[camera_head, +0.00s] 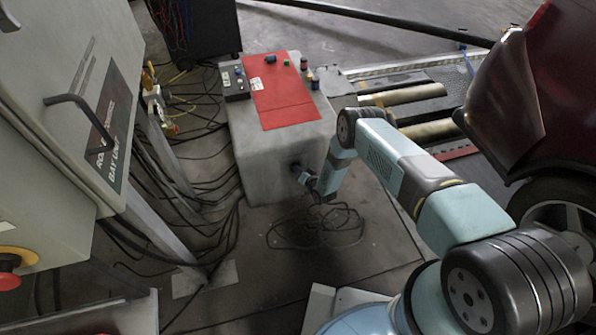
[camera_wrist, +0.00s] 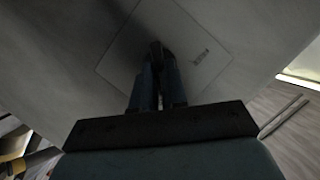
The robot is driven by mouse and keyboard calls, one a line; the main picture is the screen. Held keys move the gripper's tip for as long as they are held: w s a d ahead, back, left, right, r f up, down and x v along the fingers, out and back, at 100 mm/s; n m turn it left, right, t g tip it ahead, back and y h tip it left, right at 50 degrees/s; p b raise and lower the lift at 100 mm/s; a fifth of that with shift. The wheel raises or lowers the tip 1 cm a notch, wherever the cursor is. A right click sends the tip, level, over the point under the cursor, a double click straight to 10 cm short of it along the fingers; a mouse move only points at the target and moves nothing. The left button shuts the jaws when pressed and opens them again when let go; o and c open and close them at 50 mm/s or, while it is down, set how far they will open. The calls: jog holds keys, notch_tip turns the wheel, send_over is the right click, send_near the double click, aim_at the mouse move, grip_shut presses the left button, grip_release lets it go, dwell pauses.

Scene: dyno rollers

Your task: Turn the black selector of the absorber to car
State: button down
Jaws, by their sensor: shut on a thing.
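The absorber (camera_head: 255,158) is a grey box with a red panel on top, in the middle of the head view. My gripper (camera_head: 298,170) is at its front face, low and to the right. In the wrist view my gripper (camera_wrist: 157,72) is shut on the black selector (camera_wrist: 156,47), a small dark knob on a pale square plate (camera_wrist: 130,48) on the grey face. The fingers hide most of the selector. A small dark marking (camera_wrist: 201,57) is on the plate to the right, too small to read. Which position the selector points to cannot be told.
A grey cabinet (camera_head: 60,150) marked "bay unit", with a red knob (camera_head: 8,281), stands at the left. Black cables (camera_head: 318,228) lie on the floor below the absorber. Rollers (camera_head: 405,95) and a dark red car (camera_head: 540,90) are at the right.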

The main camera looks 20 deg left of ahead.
jog(key=shift+s+f+m, duration=0.15)
jog(key=shift+m, duration=0.25)
dwell(0.3)
jog(key=c, duration=1.2)
grip_release()
jog(key=shift+o, duration=0.2)
jog(key=shift+d, duration=0.2)
jog(key=v, duration=1.3)
jog(key=shift+d, duration=0.35)
jog(key=shift+s+f, duration=0.1)
